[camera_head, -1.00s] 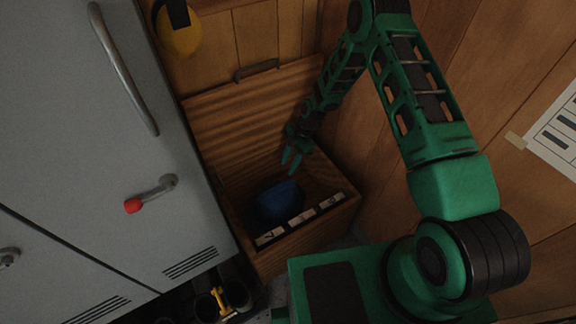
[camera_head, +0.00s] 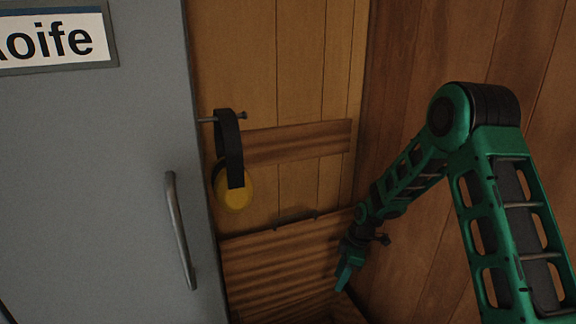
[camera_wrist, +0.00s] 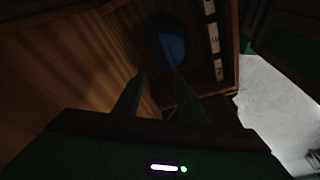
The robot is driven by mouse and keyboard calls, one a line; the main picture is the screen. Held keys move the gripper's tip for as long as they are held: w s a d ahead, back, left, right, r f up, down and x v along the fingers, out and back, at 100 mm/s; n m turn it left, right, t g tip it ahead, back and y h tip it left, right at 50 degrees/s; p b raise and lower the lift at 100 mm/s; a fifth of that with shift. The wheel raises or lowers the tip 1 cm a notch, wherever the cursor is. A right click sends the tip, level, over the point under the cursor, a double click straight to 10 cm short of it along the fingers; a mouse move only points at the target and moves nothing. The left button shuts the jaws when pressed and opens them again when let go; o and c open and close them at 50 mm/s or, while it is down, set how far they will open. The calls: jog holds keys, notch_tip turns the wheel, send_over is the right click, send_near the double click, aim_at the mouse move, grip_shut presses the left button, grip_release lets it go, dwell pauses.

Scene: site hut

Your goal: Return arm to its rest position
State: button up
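My gripper (camera_head: 346,277) is at the end of my green arm, pointing down above the open wooden box (camera_head: 262,271) in the head view. In the wrist view, my gripper's two fingers (camera_wrist: 158,92) are spread apart with nothing between them. A blue object (camera_wrist: 168,46) lies inside the box, beyond the fingertips and apart from them. The inside of the box is cut off at the bottom of the head view.
A grey locker (camera_head: 105,170) with a handle (camera_head: 180,232) stands on the left, with a name plate (camera_head: 58,38). Yellow ear defenders (camera_head: 236,192) hang from a wall peg. Wooden walls enclose the corner. White labels (camera_wrist: 214,40) line the box's edge.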

jog(key=s+d+r+m+t+h, duration=0.1)
jog(key=s+d+r+m, duration=0.4)
jog(key=r, duration=0.4)
jog(key=s+d+r+m+t+h, duration=0.15)
jog(key=s+r+m, duration=0.25)
jog(key=s+r, duration=0.4)
jog(key=s+d+r+m+t, duration=0.1)
jog(key=s+d+r+m, duration=0.35)
jog(key=r, duration=0.45)
jog(key=s+d+m+g, duration=0.2)
jog(key=s+d+m, duration=0.2)
jog(key=s, duration=0.7)
jog(key=s+d+m+g, duration=0.1)
jog(key=s+d+m, duration=0.4)
jog(key=s+d, duration=0.4)
jog(key=shift+s+r+g, duration=0.15)
jog(key=shift+s+g, duration=0.2)
jog(key=shift+s, duration=0.55)
jog(key=shift+w+f, duration=0.25)
jog(key=shift+w, duration=0.4)
